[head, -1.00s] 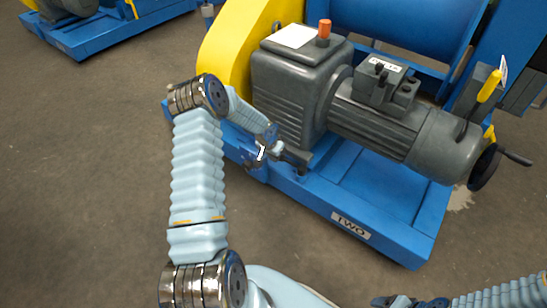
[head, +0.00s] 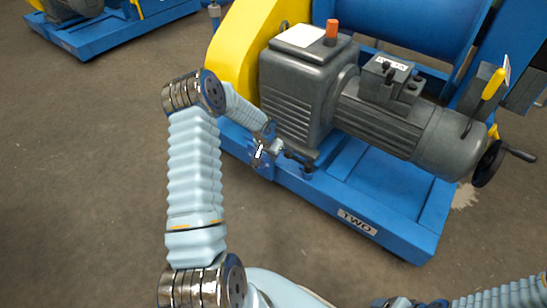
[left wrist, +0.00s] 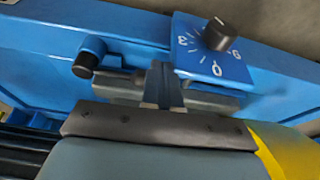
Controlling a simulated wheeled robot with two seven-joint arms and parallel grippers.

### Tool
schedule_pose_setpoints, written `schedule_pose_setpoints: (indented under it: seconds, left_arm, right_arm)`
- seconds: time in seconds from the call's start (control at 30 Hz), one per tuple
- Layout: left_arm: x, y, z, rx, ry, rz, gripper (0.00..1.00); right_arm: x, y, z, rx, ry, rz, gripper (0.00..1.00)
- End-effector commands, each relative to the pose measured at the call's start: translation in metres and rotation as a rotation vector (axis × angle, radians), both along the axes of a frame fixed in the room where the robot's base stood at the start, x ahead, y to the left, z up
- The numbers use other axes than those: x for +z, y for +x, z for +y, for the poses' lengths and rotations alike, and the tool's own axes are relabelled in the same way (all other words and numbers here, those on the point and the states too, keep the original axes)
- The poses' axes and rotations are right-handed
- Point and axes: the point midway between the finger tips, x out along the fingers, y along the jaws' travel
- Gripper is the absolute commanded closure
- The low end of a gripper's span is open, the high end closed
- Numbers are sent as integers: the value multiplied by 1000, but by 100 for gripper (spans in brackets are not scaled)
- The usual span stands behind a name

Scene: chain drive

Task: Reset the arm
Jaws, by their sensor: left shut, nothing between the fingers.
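My left gripper (head: 283,150) is shut and empty, beside the gearbox's lower side and above the blue base in the head view. In the left wrist view its closed fingers (left wrist: 163,82) point at the blue machine frame. A black knob (left wrist: 216,34) sits on a blue dial panel (left wrist: 200,62) with white marks, right of the fingers. A blue peg with a black end (left wrist: 86,62) is to their left. The fingers appear apart from both. Of my right arm only a part shows at the bottom right of the head view; its gripper is not visible.
The grey gearbox (head: 295,95) and motor (head: 400,125) stand on the blue base (head: 400,210) marked TWO. A yellow guard (head: 232,45) and a handwheel (head: 488,164) flank them. Another blue machine (head: 95,35) stands at the upper left. The floor (head: 80,180) on the left is clear.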

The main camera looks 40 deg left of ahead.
Motion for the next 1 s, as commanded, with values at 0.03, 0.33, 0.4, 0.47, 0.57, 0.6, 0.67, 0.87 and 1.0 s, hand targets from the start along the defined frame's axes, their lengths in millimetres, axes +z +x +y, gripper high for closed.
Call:
schedule_pose_setpoints:
  seconds: [0.03, 0.33, 0.4, 0.47, 0.57, 0.6, 0.67, 0.87, 1.0]
  left_arm:
    - [9, -2, 0, -1, 0, 0, 100]
    - [59, -18, 4, 0, 0, 1, 100]
    - [68, -21, 4, 0, 0, 1, 100]
    - [73, -23, 5, 0, 0, 3, 100]
    - [78, -25, 5, 0, -1, 3, 100]
    - [79, -25, 5, 0, -1, 3, 100]
    - [79, -25, 5, -1, -2, 3, 100]
    - [72, -26, -16, -14, -34, 5, 100]
    - [47, -40, -92, -42, -157, 20, 100]
  right_arm:
    - [2, 0, 0, -1, -1, 1, 29]
    - [8, 0, -1, -1, -2, 0, 29]
    - [9, 0, -1, -2, -2, -1, 29]
    - [9, 0, -1, -2, -3, -1, 29]
    - [10, 0, -1, -2, -3, -1, 29]
    - [10, 0, -1, -2, -3, -1, 29]
    - [10, 0, -1, -2, -3, -1, 29]
    - [12, 0, -1, -2, -2, -1, 29]
    - [21, -1, 1, 2, 0, 0, 29]
